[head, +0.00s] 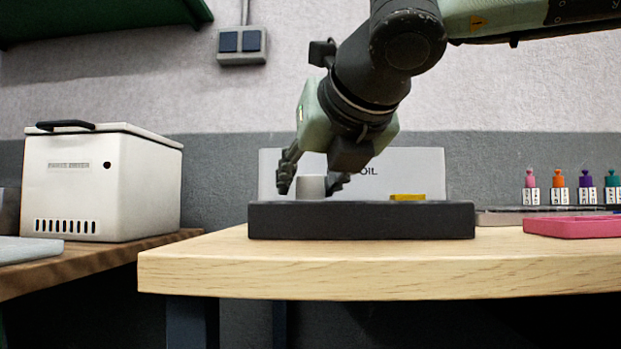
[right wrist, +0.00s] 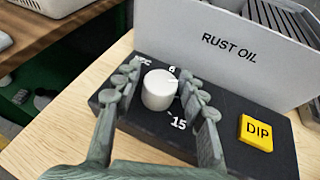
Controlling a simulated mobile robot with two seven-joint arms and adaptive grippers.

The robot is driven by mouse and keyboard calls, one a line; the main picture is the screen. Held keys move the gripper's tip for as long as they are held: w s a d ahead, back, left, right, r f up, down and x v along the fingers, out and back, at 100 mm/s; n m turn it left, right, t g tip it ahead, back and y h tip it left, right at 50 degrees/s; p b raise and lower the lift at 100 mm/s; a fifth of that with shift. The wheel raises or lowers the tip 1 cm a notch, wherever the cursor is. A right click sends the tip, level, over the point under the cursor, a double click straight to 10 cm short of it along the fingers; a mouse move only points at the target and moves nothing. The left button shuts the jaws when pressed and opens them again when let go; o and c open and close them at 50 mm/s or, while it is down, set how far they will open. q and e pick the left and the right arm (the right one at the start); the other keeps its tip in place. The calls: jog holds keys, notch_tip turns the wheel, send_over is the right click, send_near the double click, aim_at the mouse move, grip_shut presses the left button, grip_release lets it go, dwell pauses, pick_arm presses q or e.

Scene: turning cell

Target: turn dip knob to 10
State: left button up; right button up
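The white round dip knob (head: 311,187) stands upright on the black control box (head: 360,222) on the wooden table; it also shows in the right wrist view (right wrist: 158,92). Printed marks lie around the knob, with "15" readable on the near side; the far marks are partly hidden. A small dark mark shows at the knob's upper right edge. My right gripper (right wrist: 163,88) is open, with one finger on each side of the knob and a visible gap on both sides. A yellow DIP button (right wrist: 256,132) sits on the box, right of the knob. My left gripper is not in view.
A pale grey RUST OIL tank (right wrist: 235,50) stands right behind the box. A pink tray (head: 575,227) and several coloured-top items (head: 558,188) are at the right. A white dryer box (head: 100,180) stands on the left bench. The table front is clear.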

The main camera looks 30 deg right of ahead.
jog(key=shift+o, duration=0.5)
jog(key=shift+s+r, duration=0.2)
jog(key=v, duration=1.1)
jog(key=shift+s, duration=0.25)
